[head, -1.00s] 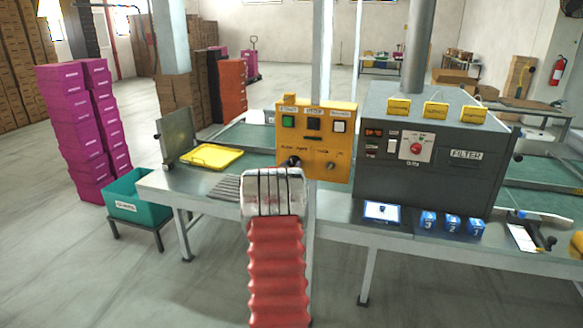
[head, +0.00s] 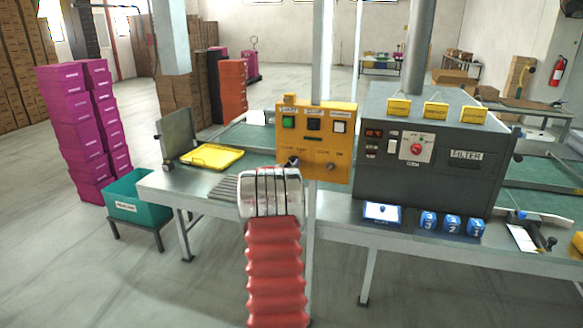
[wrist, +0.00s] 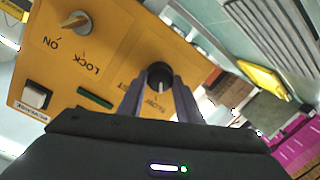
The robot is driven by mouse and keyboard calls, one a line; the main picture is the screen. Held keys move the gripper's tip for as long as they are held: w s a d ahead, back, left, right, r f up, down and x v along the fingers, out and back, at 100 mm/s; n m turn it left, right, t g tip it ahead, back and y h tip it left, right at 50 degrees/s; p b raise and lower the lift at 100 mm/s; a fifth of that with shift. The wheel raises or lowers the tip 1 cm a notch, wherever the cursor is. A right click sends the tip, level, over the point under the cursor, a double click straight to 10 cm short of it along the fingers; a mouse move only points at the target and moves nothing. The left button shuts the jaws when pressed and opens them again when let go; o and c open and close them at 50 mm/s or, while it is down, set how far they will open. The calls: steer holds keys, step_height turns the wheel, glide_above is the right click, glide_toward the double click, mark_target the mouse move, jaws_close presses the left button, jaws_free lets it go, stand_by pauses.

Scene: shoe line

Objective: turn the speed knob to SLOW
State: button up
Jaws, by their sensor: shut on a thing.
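The yellow control box (head: 340,145) stands on the line's table and fills the upper left of the wrist view (wrist: 100,60). The black speed knob (wrist: 160,74) is on its face, with a white pointer mark. The word SLOW is printed beside it, upside down in the wrist view, and another label is partly covered by a finger. My gripper (wrist: 158,88) is shut on the knob, one finger on each side. In the head view my wrist hides most of the gripper, and the dark knob (head: 293,161) shows just above it. The exact pointer setting is hard to read.
On the same box are a LOCK/ON key switch (wrist: 76,20), a green button (head: 289,122), a black one and a white one. The grey filter machine (head: 440,185) stands close on the right. A yellow tray (head: 213,157) lies on the left.

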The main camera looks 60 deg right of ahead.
steer(key=shift+w+a, duration=0.1)
steer(key=shift+w, duration=0.05)
steer(key=o, duration=1)
steer(key=shift+o, duration=0.2)
steer(key=v, duration=1.3)
steer(key=shift+a, duration=0.35)
